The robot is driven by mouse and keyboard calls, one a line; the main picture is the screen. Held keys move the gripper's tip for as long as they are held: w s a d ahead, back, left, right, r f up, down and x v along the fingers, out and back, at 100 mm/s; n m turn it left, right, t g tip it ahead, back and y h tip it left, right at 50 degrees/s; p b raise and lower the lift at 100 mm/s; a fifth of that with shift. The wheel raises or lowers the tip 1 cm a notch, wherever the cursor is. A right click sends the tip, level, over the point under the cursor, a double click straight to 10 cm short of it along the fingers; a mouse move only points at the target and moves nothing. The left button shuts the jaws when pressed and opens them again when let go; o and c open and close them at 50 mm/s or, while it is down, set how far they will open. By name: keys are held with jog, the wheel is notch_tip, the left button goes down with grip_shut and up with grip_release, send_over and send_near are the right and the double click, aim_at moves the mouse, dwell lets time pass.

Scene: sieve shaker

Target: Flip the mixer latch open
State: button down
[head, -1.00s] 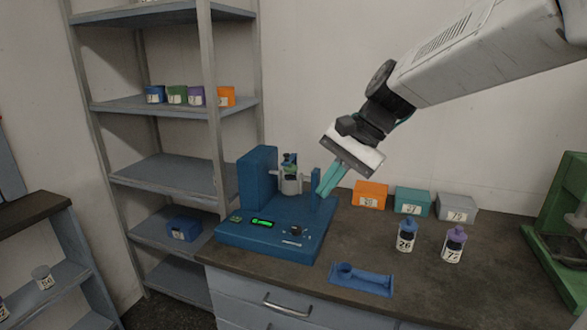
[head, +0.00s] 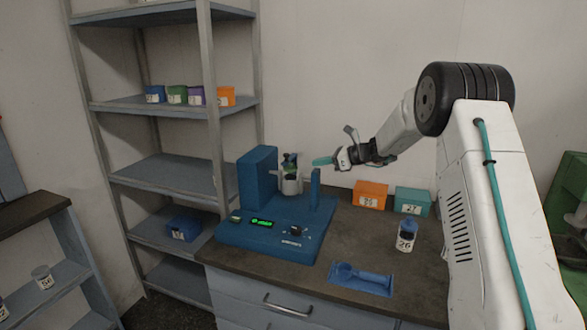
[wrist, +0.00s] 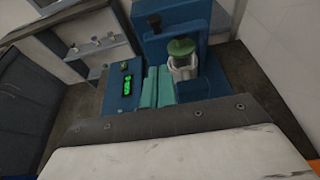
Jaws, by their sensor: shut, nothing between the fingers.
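The blue mixer (head: 262,228) stands on the bench with a lit green display. A grey jar (head: 290,184) with a green lid sits in it, and the lid (wrist: 181,47) shows clearly in the wrist view. A thin upright blue piece (head: 315,188) rises at the mixer's right side; I cannot tell for sure that it is the latch. My gripper (head: 322,161), with teal fingers, is shut and empty. It points left, near the top of this upright piece; contact is unclear. In the wrist view the shut fingers (wrist: 157,85) appear just left of the jar.
A blue tray (head: 362,279) lies in front on the bench. Bottle 26 (head: 406,235) stands to its right. An orange box (head: 370,195) and a teal box (head: 412,202) stand behind. Grey shelves (head: 170,175) are at left. My arm hides the bench's right part.

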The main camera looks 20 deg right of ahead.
jog(key=x, duration=1)
jog(key=shift+s, duration=0.1)
dwell(0.3)
